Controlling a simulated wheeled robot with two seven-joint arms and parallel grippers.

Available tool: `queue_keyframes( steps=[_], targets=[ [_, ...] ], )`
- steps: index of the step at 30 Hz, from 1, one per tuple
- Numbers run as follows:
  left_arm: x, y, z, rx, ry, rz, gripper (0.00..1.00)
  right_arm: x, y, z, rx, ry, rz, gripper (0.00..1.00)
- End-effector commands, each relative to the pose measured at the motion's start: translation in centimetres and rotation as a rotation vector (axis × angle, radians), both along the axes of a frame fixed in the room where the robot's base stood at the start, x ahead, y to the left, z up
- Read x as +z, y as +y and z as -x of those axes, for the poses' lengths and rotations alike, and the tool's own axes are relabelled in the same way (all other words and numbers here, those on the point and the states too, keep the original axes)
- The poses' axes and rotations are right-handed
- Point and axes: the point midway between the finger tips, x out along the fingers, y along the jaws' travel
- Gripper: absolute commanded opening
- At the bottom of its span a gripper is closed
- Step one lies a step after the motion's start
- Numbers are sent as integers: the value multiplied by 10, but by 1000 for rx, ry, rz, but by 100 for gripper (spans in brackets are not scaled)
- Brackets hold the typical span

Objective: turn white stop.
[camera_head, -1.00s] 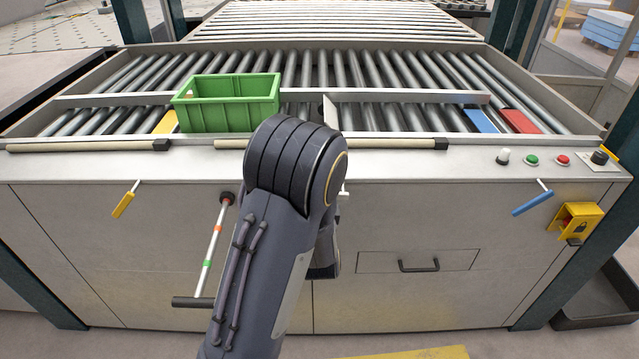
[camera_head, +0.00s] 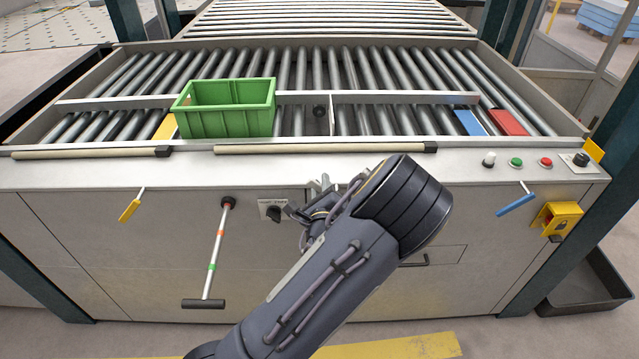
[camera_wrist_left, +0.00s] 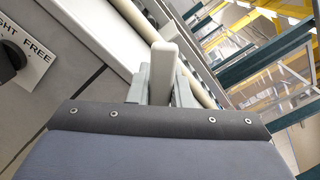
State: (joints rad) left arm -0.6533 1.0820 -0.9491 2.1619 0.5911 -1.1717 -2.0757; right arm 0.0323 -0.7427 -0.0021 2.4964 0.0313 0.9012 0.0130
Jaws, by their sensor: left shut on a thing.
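My left gripper (camera_head: 322,188) is at the front panel of the machine, just below the ledge and near the middle. In the left wrist view its two grey fingers are closed around a white bar-shaped handle (camera_wrist_left: 164,66), which appears to be the white stop's lever. Its far end shows between the fingers; the rest is hidden. In the head view my wrist and arm cover most of this handle. A thin upright metal plate (camera_head: 331,113) stands among the rollers above it; I cannot tell if it belongs to the white stop. My right gripper is not in view.
A dark knob (camera_head: 273,213) with a label sits just left of my gripper. A yellow lever (camera_head: 130,210), a T-handled rod (camera_head: 214,250) and a blue lever (camera_head: 516,205) hang on the panel. A green crate (camera_head: 225,120) stands on the rollers.

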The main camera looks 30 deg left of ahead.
Motion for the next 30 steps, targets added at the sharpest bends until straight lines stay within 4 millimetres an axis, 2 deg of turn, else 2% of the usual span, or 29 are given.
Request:
queue_keyframes(
  steps=[15, 16, 20, 30],
  targets=[
    [0, -1, 0, -1, 13, -19, 0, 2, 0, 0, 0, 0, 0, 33],
    [0, -1, 0, -1, 13, -19, 21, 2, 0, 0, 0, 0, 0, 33],
    [0, -1, 0, -1, 12, -17, 38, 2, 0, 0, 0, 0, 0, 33],
    [0, -3, 2, -1, 11, -15, 40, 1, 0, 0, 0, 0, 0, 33]
  ],
)
